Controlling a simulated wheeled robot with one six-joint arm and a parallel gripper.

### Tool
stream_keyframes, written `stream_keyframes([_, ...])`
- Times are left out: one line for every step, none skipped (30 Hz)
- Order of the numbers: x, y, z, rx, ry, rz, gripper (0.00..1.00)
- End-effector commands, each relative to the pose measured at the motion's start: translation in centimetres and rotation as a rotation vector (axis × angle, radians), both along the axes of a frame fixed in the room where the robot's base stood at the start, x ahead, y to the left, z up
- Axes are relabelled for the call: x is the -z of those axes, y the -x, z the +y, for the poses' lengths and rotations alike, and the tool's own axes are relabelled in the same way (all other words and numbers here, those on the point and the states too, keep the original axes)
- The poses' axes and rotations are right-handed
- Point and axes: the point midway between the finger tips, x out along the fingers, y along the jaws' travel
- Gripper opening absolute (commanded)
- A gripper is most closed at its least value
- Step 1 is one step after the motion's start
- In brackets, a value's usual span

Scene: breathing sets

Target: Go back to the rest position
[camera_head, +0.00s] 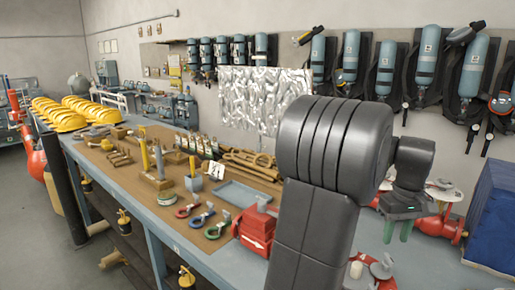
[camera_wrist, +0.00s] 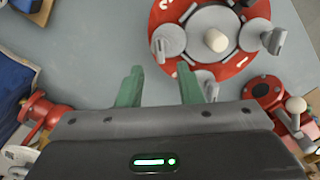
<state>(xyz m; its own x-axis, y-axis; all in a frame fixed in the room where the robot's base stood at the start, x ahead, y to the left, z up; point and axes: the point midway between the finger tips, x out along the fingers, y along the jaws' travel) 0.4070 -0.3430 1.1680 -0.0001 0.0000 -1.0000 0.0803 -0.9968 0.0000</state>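My gripper (camera_head: 398,232) hangs at the right of the head view, with its green fingers pointing down over the right end of the workbench (camera_head: 225,262). A red round fitting (camera_wrist: 165,65) with grey discs and a cream knob lies beyond the fingertips, up and to the right. My dark arm covers part of the bench in the head view.
Red valve parts (camera_head: 445,222) and a blue-covered block (camera_head: 495,215) stand at the right. A red box (camera_head: 256,228), coloured rings (camera_head: 202,216) and a grey tray (camera_head: 240,196) lie left of my arm. Yellow helmets (camera_head: 68,120) line the far left. Air cylinders (camera_head: 425,60) hang on the wall.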

Motion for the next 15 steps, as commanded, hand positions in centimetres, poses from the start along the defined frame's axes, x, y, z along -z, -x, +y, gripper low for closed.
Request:
stream_keyframes([1.1,0.1,0.0,0.0,-0.004,0.004,0.33])
stream_keyframes([1.7,0.1,0.0,0.0,-0.003,0.003,0.33])
stream_keyframes([2.5,0.1,0.1,0.0,-0.003,0.003,0.33])
stream_keyframes([3.1,0.1,0.1,0.0,-0.003,0.004,0.33])
stream_keyframes([3.7,0.1,0.1,0.0,-0.003,0.004,0.33])
stream_keyframes([4.5,0.1,0.1,0.0,-0.004,0.004,0.33])
stream_keyframes([5.1,0.1,0.1,0.0,-0.004,0.004,0.33])
stream_keyframes([5.7,0.1,0.1,0.0,-0.003,0.004,0.33])
stream_keyframes([6.5,0.1,0.1,0.0,-0.004,0.004,0.33])
stream_keyframes([6.9,0.1,0.1,-0.005,-0.003,0.003,0.33])
stream_keyframes([6.8,0.0,0.0,-0.034,0.0,0.0,0.33])
stream_keyframes([6.7,0.0,0.0,-0.069,0.001,-0.001,0.33])
stream_keyframes([6.7,0.0,0.0,-0.094,0.001,-0.001,0.33])
stream_keyframes([6.7,0.0,0.0,-0.119,0.001,-0.001,0.33])
stream_keyframes([6.7,0.0,0.0,-0.152,0.001,-0.001,0.33])
